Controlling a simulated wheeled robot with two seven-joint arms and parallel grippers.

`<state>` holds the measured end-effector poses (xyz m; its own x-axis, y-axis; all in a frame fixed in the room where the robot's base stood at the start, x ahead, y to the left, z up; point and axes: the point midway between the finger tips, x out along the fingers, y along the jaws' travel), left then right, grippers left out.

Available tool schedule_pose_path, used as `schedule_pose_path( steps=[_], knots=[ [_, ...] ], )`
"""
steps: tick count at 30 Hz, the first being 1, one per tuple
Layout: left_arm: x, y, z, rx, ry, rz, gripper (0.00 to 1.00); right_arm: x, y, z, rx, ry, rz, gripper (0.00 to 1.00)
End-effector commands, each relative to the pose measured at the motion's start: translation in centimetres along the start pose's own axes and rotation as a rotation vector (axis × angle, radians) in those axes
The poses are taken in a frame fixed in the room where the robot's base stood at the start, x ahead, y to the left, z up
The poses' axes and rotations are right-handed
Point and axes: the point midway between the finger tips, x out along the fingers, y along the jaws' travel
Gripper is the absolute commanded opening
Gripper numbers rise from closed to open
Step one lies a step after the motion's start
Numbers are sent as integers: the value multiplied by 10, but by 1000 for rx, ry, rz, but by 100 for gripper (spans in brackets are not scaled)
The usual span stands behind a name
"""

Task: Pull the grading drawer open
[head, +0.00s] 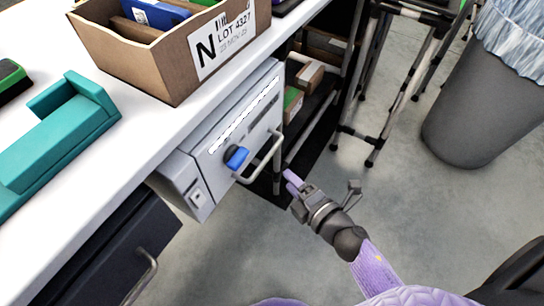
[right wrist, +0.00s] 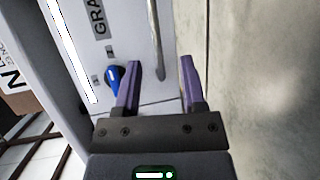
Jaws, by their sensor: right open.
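The grading drawer (head: 228,122) is a light grey front under the white worktop, with a label strip, a blue knob (head: 236,157) and a metal bar handle (head: 265,160). My right gripper (head: 292,181) is open and empty, just right of the handle's lower part in the head view. In the right wrist view, its two purple fingers (right wrist: 160,68) point toward the drawer front. The handle bar (right wrist: 157,40) shows between and beyond the fingertips there, and the blue knob (right wrist: 115,78) lies beside the left finger. I see no contact with the handle. My left gripper is not in view.
A carton (head: 165,48) marked N stands on the worktop (head: 140,125) above the drawer, near a teal holder (head: 60,135). A dark drawer (head: 105,255) is at lower left. A rack and a grey bin (head: 475,120) stand to the right.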

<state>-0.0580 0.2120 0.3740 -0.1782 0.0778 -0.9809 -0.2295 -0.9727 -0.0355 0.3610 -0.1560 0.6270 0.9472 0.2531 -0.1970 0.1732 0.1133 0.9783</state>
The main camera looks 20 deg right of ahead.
Motion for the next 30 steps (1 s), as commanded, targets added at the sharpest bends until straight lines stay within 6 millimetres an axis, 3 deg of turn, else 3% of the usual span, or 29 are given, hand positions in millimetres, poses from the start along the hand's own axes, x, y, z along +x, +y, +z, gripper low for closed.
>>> schedule_pose_path(
  steps=[12,17,24,30],
  knots=[
    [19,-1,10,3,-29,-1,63,84,4,0,-14,3,9,53],
    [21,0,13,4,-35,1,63,96,6,0,-14,1,9,53],
    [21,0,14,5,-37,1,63,97,7,0,-12,1,8,53],
    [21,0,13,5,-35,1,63,97,6,0,-12,1,8,12]
  ],
)
